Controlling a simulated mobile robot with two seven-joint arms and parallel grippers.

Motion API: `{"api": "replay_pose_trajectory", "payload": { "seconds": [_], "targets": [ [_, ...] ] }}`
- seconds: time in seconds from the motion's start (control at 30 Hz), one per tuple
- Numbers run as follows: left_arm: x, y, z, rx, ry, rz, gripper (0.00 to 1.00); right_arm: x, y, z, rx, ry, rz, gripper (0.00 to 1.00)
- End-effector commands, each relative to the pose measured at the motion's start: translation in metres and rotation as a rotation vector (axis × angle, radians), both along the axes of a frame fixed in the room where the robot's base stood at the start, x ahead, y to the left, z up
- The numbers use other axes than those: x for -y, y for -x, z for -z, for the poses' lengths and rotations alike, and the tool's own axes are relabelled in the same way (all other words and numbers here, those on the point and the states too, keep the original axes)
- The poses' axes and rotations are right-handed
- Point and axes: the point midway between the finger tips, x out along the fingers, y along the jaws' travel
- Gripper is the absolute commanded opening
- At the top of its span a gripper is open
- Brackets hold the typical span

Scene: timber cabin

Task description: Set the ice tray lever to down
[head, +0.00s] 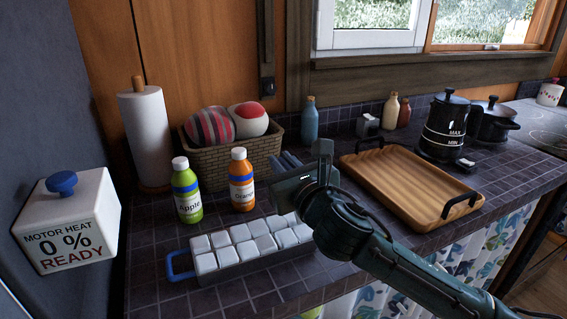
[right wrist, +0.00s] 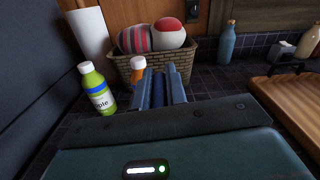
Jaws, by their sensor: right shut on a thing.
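The ice tray (head: 245,265), a grey tray with pale cubes, lies on the tiled counter. A blue loop handle (head: 178,266) sticks out at its left end; its right end is hidden behind my right arm. My right gripper (head: 286,160) is above and behind the tray's right part, fingers pointing away. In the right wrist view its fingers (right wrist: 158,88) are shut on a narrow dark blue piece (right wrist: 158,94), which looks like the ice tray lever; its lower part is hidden. My left gripper is not in view.
A green bottle (head: 187,192) and an orange bottle (head: 242,182) stand just behind the tray, left of my right gripper. Behind them are a wicker basket (head: 205,168) and paper towel roll (head: 147,135). A wooden tray (head: 410,187) lies to the right.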

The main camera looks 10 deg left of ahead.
Motion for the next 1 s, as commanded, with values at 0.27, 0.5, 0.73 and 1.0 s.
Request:
{"api": "replay_pose_trajectory", "payload": {
  "seconds": [0.27,0.5,0.73,1.0],
  "targets": [
    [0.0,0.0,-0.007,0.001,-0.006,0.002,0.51,-0.005,0.003,0.0,0.021,0.034,-0.001,0.0],
    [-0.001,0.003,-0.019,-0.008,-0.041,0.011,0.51,-0.021,0.014,0.002,0.099,0.149,-0.003,0.0],
    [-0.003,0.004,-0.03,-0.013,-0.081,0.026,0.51,-0.04,0.027,0.015,0.195,0.295,-0.003,0.0],
    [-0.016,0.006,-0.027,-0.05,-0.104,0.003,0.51,-0.056,0.038,0.03,0.29,0.433,-0.002,0.0]
  ]
}}
